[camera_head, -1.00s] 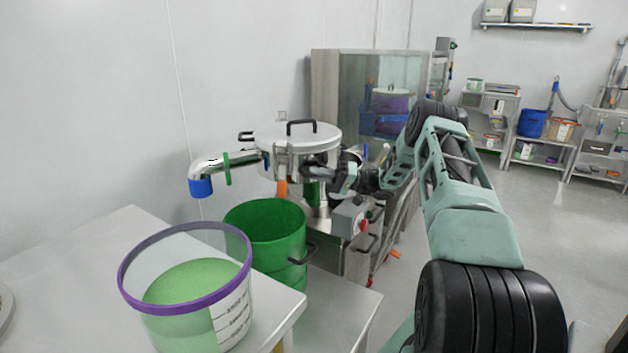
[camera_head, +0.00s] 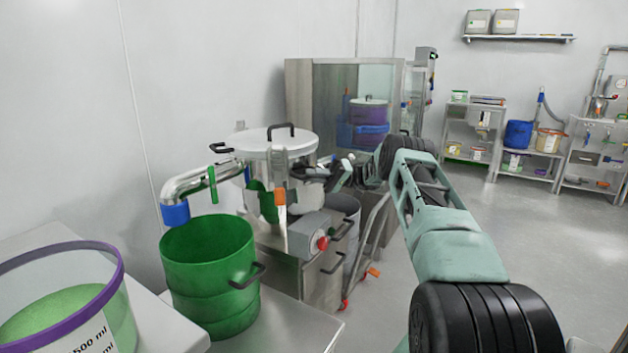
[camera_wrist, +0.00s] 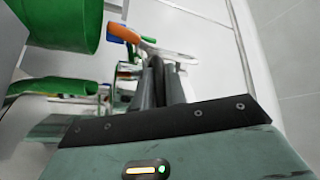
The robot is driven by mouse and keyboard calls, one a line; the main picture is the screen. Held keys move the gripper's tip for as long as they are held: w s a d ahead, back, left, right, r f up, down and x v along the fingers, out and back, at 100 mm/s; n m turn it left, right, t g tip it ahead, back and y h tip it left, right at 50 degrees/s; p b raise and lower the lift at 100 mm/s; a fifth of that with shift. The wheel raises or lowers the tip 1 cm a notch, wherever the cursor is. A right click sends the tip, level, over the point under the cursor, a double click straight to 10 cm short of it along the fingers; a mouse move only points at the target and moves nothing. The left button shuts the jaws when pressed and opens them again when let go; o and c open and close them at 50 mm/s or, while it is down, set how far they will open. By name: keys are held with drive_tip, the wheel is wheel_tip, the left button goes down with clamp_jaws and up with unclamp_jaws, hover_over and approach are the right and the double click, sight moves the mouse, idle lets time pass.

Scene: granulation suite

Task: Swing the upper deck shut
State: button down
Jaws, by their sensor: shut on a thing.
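The upper deck (camera_head: 278,160) is the round steel drum with a pale lid and black handles, at the sifter in the head view. A curved steel spout (camera_head: 190,185) with a blue end sticks out to its left. A clamp with an orange grip (camera_head: 280,197) stands at its front; an orange grip also shows in the wrist view (camera_wrist: 123,33). My gripper (camera_head: 322,174) is at the deck's right side. In the wrist view its fingers (camera_wrist: 160,75) are close together, shut on a part that they mostly hide. I cannot tell how well the deck lines up with its base.
A green bin (camera_head: 210,270) stands below the spout on a low steel table. A clear tub (camera_head: 70,290) with a purple rim is at the front left. A control box with a red button (camera_head: 322,243) sits below the deck. Open floor lies to the right.

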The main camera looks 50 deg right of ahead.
drive_tip(key=shift+w+d+r, duration=0.1)
drive_tip(key=shift+d+r, duration=0.05)
drive_tip(key=shift+d, duration=0.15)
drive_tip(key=c, duration=1.5)
unclamp_jaws()
drive_tip(key=shift+o, duration=0.2)
